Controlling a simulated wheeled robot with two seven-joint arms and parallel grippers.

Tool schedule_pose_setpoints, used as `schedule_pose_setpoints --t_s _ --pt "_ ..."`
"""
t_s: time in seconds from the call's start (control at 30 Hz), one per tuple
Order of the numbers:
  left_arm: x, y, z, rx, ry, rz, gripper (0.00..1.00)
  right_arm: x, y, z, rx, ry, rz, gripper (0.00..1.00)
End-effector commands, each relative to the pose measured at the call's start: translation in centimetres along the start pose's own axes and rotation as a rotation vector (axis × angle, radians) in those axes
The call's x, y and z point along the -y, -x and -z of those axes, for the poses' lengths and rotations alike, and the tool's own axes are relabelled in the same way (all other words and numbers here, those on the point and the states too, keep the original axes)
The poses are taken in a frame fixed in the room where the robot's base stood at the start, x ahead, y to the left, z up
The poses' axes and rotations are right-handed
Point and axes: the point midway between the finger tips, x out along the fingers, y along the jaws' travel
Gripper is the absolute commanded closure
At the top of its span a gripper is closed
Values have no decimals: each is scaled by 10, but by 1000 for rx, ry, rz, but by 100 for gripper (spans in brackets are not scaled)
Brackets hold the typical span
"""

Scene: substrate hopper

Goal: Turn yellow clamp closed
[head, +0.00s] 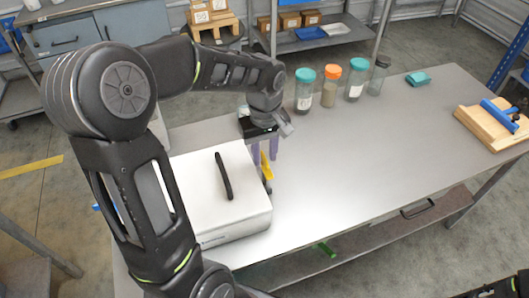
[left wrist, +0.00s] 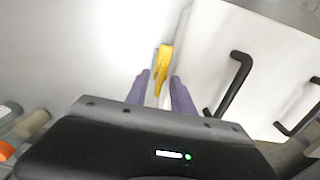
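The yellow clamp (head: 266,166) is on the side of the white hopper box (head: 215,190) that faces the clear table top. It also shows upright in the left wrist view (left wrist: 164,62), beside the white box (left wrist: 262,60). My left gripper (head: 264,156) is over the clamp, pointing down. Its two purple fingers (left wrist: 160,92) stand apart, one on each side of the clamp's near end, with gaps visible. Whether a finger touches it I cannot tell. The clamp's lower part is partly hidden.
Several lidded jars (head: 330,84) stand along the table's back edge. A teal block (head: 418,79) and a wooden board with a blue tool (head: 490,125) lie farther right. The metal table (head: 370,155) is clear in the middle. A black handle (head: 223,177) rises from the box top.

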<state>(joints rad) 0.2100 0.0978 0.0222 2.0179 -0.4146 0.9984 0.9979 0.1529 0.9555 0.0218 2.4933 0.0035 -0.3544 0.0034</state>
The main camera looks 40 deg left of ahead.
Motion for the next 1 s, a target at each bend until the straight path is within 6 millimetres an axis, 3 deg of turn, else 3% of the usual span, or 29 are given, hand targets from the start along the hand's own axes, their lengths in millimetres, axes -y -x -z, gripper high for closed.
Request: schedule_pose_setpoints --t_s 0.1,0.47,1.0 --pt "0 0 0 0 0 0 71 0 0 0 0 0 0 65" --pt "0 0 0 0 0 0 100 0 0 0 0 0 0 65" --pt "0 1 0 0 -2 0 100 0 0 0 0 0 0 65"
